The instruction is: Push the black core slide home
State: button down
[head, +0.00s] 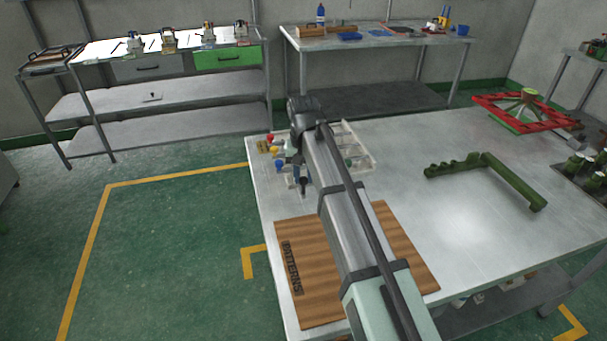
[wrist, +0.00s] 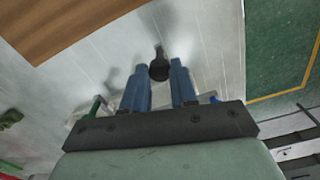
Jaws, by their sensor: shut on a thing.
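The black core slide (wrist: 158,67) shows in the wrist view as a dark rounded knob with a narrower stem, right between my fingertips. My gripper (wrist: 161,78) has blue fingers, one on each side of the knob, and is shut on it. In the head view my gripper (head: 300,176) points down over the table's left part, beside the small coloured parts. A small dark piece (head: 304,188) shows under it there. My arm and gripper hide most of the spot, so I cannot tell how deep the slide sits.
A pale compartment tray (head: 352,150) and red, yellow and blue parts lie around my gripper. A brown board marked PATTERNS (head: 300,297) lies nearer on the table. A green bracket (head: 515,183) and a red frame (head: 535,110) stand right. The table's middle is clear.

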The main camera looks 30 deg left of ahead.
jog(key=w+a, duration=0.3)
jog(key=shift+w+a, duration=0.3)
jog(key=c, duration=0.9)
grip_release()
jog(key=shift+s, duration=0.1)
notch_tip(320, 180, up, 12)
jog(key=shift+r, duration=0.1)
jog(key=shift+d, duration=0.1)
dwell(0.4)
